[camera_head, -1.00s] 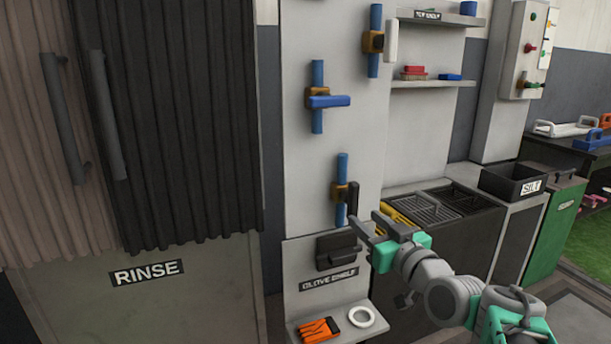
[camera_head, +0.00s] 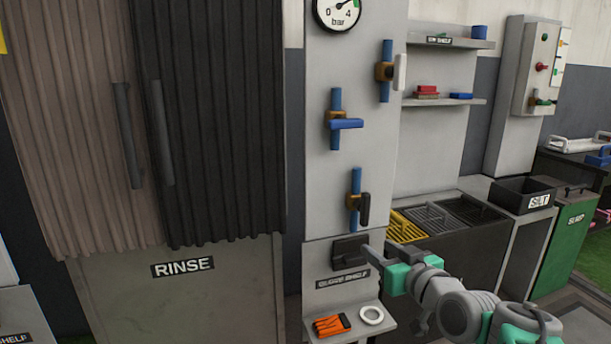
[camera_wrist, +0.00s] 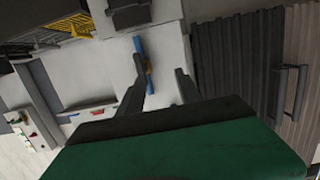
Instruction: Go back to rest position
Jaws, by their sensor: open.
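My gripper (camera_head: 375,261) is at the lower middle of the head view, in front of the valve panel (camera_head: 345,215). Its fingers reach toward the dark block above the glove shelf label. In the wrist view my gripper (camera_wrist: 160,92) shows two dark fingers spread apart with nothing between them. Beyond them in that view is a blue pipe (camera_wrist: 139,48) with a brownish valve body. Whether the fingertips touch the panel or the dark block cannot be told.
Orange gloves (camera_head: 332,325) and a white ring (camera_head: 371,315) lie on the glove shelf below my gripper. Valves with blue, black and white handles line the panel. Dark curtains (camera_head: 215,120) hang left. A sink with racks (camera_head: 455,215) and a silt bin (camera_head: 523,193) stand right.

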